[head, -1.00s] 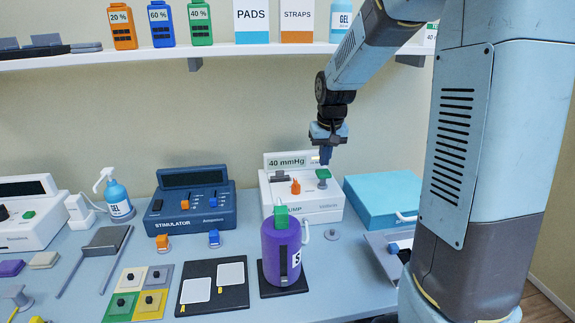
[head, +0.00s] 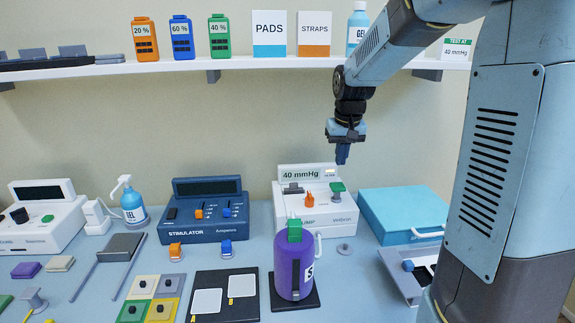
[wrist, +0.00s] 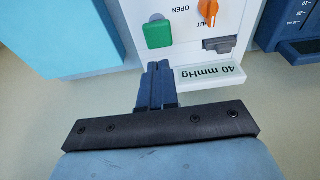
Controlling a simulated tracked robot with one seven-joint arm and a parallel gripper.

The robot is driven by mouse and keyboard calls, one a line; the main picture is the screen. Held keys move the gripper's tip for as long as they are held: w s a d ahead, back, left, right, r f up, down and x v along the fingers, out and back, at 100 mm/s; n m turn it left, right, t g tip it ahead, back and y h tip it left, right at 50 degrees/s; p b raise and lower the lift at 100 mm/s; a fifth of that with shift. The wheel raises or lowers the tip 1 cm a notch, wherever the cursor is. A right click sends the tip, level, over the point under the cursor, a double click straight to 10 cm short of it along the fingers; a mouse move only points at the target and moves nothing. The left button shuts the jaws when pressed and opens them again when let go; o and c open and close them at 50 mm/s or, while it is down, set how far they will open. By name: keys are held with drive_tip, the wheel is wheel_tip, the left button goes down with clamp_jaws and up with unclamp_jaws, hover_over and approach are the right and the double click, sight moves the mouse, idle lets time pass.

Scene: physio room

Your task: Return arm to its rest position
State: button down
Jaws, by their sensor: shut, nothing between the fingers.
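My gripper (head: 342,156) is shut and empty. In the head view it hangs pointing down, in the air above the white pump unit (head: 285,210) with the "40 mmHg" display. It is apart from the unit. In the wrist view the closed fingers (wrist: 157,84) point toward the unit's panel. A green knob (wrist: 158,32), an orange dial (wrist: 208,10) and a dark grey lever (wrist: 219,44) show on that panel.
A shelf (head: 235,64) with bottles and cards runs behind my arm. A purple canister (head: 288,262) stands in front of the pump unit. A blue stimulator (head: 209,230) is to its left, a teal box (head: 385,212) to its right. The air around my gripper is clear.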

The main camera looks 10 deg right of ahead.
drive_tip(key=s+r+t, duration=0.1)
drive_tip(key=s+r, duration=0.2)
drive_tip(key=s, duration=1)
drive_tip(key=s+r+t, duration=0.2)
drive_tip(key=s+r, duration=0.1)
drive_tip(key=s, duration=1.1)
drive_tip(key=shift+s+r, duration=0.15)
drive_tip(key=shift+s, duration=0.15)
idle(0.8)
